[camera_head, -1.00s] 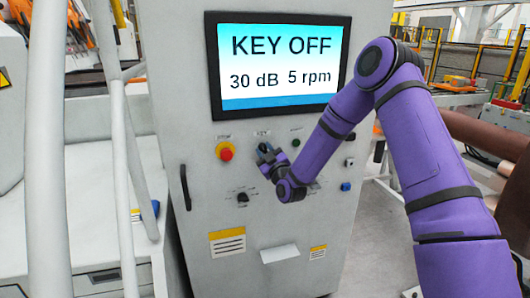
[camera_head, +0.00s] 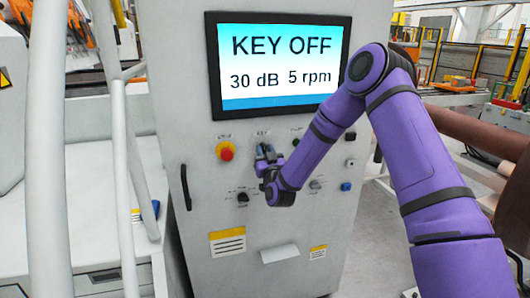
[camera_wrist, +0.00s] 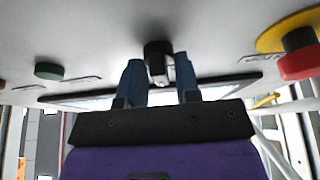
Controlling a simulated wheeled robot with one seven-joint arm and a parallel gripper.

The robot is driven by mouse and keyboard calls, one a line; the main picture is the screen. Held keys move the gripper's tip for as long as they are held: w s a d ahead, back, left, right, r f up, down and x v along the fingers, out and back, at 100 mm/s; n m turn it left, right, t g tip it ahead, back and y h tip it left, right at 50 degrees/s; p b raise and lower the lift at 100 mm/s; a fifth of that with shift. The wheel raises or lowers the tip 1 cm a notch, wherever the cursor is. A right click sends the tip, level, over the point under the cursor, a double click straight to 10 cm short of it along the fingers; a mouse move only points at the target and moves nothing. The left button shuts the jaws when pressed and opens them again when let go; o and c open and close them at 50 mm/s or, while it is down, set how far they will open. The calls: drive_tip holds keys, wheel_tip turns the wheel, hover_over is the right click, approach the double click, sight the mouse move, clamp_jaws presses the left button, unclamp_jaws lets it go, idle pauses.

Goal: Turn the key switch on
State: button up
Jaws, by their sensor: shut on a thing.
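The key switch (camera_wrist: 158,52) shows in the wrist view as a dark round barrel with a pale metal key part (camera_wrist: 157,72) below it. My gripper (camera_wrist: 160,76) has its two blue fingers on either side of that part and is shut on it. In the head view my gripper (camera_head: 264,154) is at the panel under the screen, and it mostly hides the switch. The screen (camera_head: 281,62) reads KEY OFF, 30 dB and 5 rpm.
A red emergency button on a yellow base (camera_head: 225,151) is left of my gripper, and a green button (camera_wrist: 48,70) is on its other side. A black knob (camera_head: 243,198), a blue button (camera_head: 346,187) and a vertical black handle (camera_head: 185,187) are also on the grey cabinet.

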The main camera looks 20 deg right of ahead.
drive_tip(key=m+h, duration=0.2)
drive_tip(key=m, duration=0.2)
drive_tip(key=m+g+h, duration=0.1)
drive_tip(key=m+h, duration=0.1)
drive_tip(key=m, duration=0.2)
drive_tip(key=shift+m, duration=0.3)
drive_tip(key=shift+m+h, duration=0.3)
drive_tip(key=o, duration=0.6)
drive_tip(key=shift+a, duration=0.1)
drive_tip(key=v, duration=1.1)
drive_tip(key=shift+r, duration=0.1)
drive_tip(key=shift+w+r, duration=0.1)
